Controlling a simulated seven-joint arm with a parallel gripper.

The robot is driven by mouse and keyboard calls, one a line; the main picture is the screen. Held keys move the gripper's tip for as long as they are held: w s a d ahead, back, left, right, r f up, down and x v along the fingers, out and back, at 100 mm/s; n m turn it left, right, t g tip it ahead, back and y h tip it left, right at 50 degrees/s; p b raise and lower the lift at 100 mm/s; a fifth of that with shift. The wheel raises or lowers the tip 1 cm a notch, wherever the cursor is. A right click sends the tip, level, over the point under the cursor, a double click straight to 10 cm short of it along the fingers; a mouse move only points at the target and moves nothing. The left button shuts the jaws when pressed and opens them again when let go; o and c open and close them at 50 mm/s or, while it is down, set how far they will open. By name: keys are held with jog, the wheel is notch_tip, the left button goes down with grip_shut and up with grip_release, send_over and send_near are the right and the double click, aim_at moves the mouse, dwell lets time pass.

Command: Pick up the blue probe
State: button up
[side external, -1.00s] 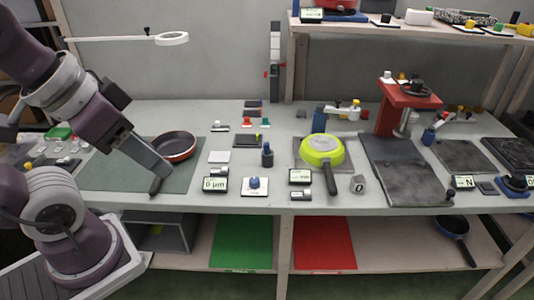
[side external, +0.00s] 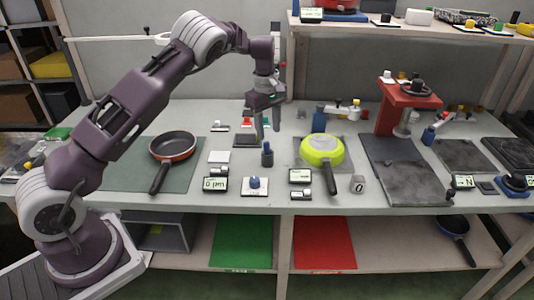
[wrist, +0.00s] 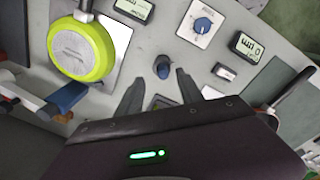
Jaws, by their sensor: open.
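The blue probe (side external: 267,155) looks like a small dark blue upright piece on the grey bench, near its middle. In the wrist view the blue probe (wrist: 163,67) lies just beyond the fingertips, roughly between them. My gripper (side external: 268,134) is open and points down, with its fingertips just above and behind the probe in the side view. In the wrist view my gripper (wrist: 158,82) shows two dark fingers apart, with nothing held between them. I cannot tell the exact height gap to the probe.
A lime-green pan (side external: 322,150) lies upside down right of the probe. A black-and-red pan (side external: 173,146) is on the left mat. A white-based blue knob (side external: 254,183) and small displays (side external: 215,184) stand in front. A taller blue cylinder (side external: 319,118) stands behind the lime pan.

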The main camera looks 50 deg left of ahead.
aim_at(266, 143)
jog(key=f, duration=0.4)
jog(key=a+f, duration=0.1)
jog(key=f, duration=0.1)
grip_shut()
